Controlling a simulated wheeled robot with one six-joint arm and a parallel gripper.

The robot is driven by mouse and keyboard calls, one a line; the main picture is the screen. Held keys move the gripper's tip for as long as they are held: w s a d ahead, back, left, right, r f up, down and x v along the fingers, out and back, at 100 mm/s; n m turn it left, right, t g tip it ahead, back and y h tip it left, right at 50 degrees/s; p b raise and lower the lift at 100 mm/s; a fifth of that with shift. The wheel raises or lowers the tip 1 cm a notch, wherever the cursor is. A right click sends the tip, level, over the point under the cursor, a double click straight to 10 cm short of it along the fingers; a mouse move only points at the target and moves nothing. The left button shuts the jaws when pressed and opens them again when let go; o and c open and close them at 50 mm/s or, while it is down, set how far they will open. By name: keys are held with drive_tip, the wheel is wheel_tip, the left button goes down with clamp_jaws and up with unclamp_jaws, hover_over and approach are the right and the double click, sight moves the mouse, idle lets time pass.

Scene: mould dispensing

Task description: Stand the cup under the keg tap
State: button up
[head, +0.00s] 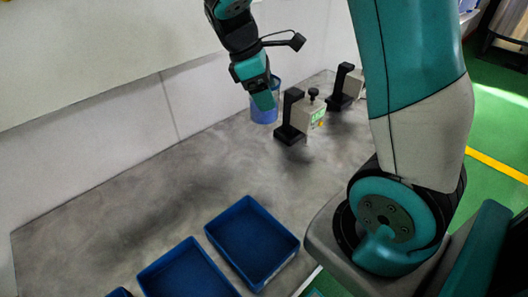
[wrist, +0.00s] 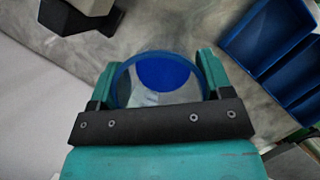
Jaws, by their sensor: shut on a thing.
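A blue, see-through cup (head: 264,112) is between the fingers of my gripper (head: 262,97), near the back wall. In the wrist view the cup (wrist: 160,72) is seen from above, its round mouth open and a solid blue patch inside. My gripper (wrist: 158,85) is shut on the cup, with one teal finger on each side. I cannot tell whether the cup's base touches the counter. A dispenser (head: 312,114) with a black stand, pale head, green display and dark top knob stands just right of the cup. I cannot make out a keg.
A second similar dispenser (head: 346,84) stands farther back right. Blue trays (head: 252,243) (head: 186,272) lie at the front of the grey counter (head: 120,210). The counter's middle and left are clear. A pale wall (head: 110,120) runs along the back.

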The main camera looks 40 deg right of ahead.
wheel_tip(320, 180, down, 17)
drive_tip(key=shift+s+f, duration=0.1)
drive_tip(key=shift+f, duration=0.1)
drive_tip(key=shift+f, duration=0.15)
drive_tip(key=o, duration=1)
